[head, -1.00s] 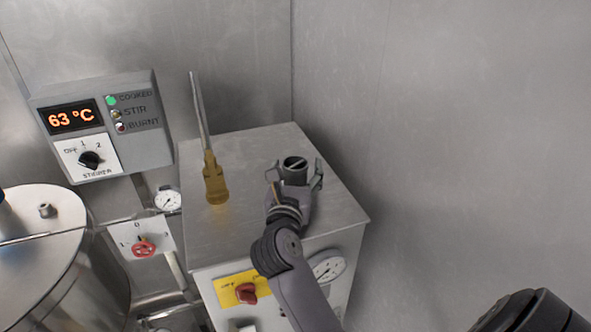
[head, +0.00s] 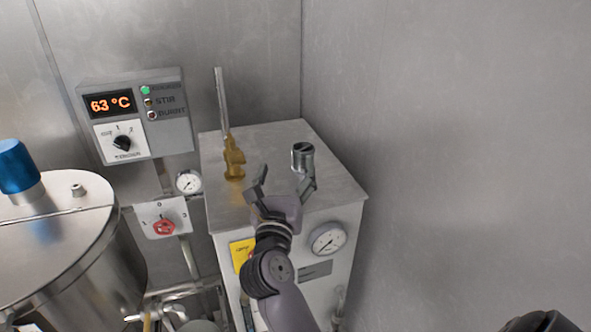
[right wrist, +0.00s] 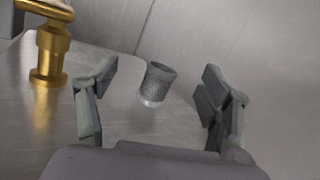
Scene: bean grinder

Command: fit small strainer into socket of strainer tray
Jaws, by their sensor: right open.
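The small strainer (head: 303,157) is a dark grey cup that stands upright on the top of the metal cabinet (head: 330,178). In the right wrist view the strainer (right wrist: 156,85) shows a mesh side and a bright lower end, and lies between the fingers in the picture, beyond them. My right gripper (head: 284,180) is open and empty, on the near side of the strainer and apart from it. It also shows in the right wrist view (right wrist: 161,78). No strainer tray is in view.
A brass fitting with a thin upright rod (head: 234,158) stands on the cabinet, left of the strainer. A steel vessel (head: 60,235) is at the left, below a control box reading 63 °C (head: 140,118). Walls stand behind and right of the cabinet.

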